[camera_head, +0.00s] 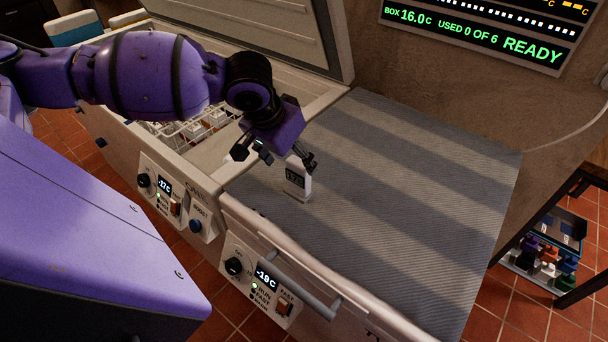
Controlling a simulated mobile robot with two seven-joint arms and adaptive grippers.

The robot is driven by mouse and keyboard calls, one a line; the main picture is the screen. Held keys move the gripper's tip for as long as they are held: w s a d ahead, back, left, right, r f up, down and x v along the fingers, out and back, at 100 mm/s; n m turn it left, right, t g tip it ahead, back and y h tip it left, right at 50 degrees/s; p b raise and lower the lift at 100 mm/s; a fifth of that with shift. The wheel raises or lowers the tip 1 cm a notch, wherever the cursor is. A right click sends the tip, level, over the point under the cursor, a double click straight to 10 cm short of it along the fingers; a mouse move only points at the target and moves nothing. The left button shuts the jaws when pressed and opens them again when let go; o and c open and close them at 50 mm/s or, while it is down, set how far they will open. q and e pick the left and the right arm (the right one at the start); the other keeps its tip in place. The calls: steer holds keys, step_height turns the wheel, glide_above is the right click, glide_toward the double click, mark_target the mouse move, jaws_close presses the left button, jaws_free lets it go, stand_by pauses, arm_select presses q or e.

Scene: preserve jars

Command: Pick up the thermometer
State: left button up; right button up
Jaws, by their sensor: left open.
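The gripper hides a little of the thermometer's top. My right gripper is not in view.
The left freezer stands open, with a white wire basket (190,128) inside and its raised lid (270,30) behind. Control panels and a front handle (305,285) line the freezer fronts. A wall display (480,30) reads READY. The mat right of the thermometer is clear.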

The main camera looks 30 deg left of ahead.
mark_target(296, 164)
arm_select(q)
steer(key=shift+f, duration=0.4)
steer(key=shift+d+f, duration=0.1)
steer(key=shift+f, duration=0.2)
steer(key=x, duration=0.4)
steer(key=shift+w+d, duration=0.1)
steer(key=shift+w, duration=0.05)
steer(key=shift+w+f+b, duration=0.1)
steer(key=shift+f+b, duration=0.1)
steer(key=shift+b, duration=0.1)
steer(key=shift+r, duration=0.1)
steer(key=c, duration=1.1)
steer(key=shift+c, duration=0.9)
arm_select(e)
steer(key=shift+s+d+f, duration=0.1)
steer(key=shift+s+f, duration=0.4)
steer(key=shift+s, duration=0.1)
